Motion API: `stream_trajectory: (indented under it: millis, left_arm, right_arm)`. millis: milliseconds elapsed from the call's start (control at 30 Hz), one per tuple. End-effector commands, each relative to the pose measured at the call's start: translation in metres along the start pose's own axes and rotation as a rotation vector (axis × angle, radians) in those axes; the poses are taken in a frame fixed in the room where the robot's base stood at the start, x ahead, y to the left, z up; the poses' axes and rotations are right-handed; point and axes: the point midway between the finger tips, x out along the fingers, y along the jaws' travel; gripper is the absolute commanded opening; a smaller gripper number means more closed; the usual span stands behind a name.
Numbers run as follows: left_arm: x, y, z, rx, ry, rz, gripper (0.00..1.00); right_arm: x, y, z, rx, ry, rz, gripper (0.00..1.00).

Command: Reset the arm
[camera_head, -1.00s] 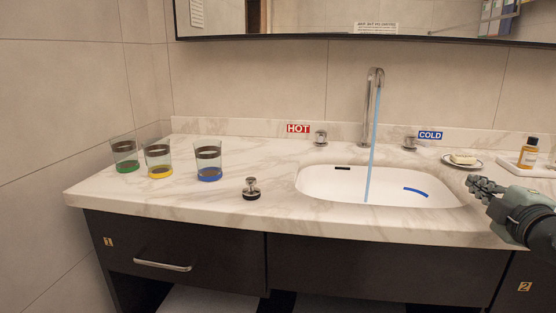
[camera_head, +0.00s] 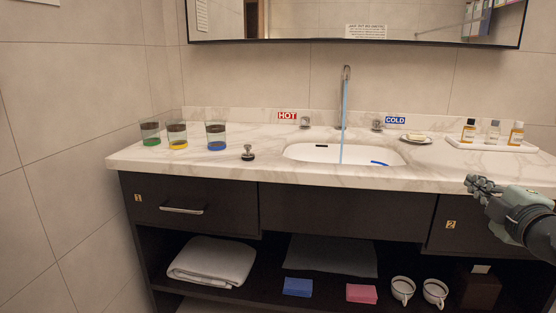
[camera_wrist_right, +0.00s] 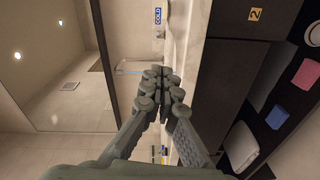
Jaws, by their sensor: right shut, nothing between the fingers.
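My right gripper (camera_head: 484,186) is at the right in the head view, in front of the cabinet's right part and just below the countertop edge. It is shut and empty. In the right wrist view its closed fingers (camera_wrist_right: 163,88) meet in the middle, with nothing between them. The dark cabinet (camera_head: 340,208) and the white marble countertop (camera_head: 420,173) lie beyond it. My left gripper is not in view.
Water runs from the faucet (camera_head: 344,95) into the sink (camera_head: 310,152). Several glasses, including the blue-bottomed one (camera_head: 216,137), stand at the left. A bottle tray (camera_head: 490,147) and soap dish (camera_head: 415,139) are at the right. Below are a towel (camera_head: 212,262), sponges and cups (camera_head: 402,289).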

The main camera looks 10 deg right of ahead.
Motion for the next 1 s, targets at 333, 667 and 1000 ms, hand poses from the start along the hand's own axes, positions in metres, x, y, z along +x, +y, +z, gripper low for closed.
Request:
stream_trajectory:
  millis: [333, 667, 1000]
  left_arm:
    - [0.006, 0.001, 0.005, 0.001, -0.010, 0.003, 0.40]
    - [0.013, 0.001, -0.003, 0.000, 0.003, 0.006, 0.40]
    - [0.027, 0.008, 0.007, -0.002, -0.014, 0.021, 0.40]
  right_arm:
    - [0.006, -0.076, -0.007, 0.150, -0.060, -0.083, 0.00]
    - [-0.022, -0.221, -0.005, 0.400, -0.267, -0.288, 0.00]
    - [-0.150, -0.417, -0.010, 0.689, -0.647, -0.686, 0.00]
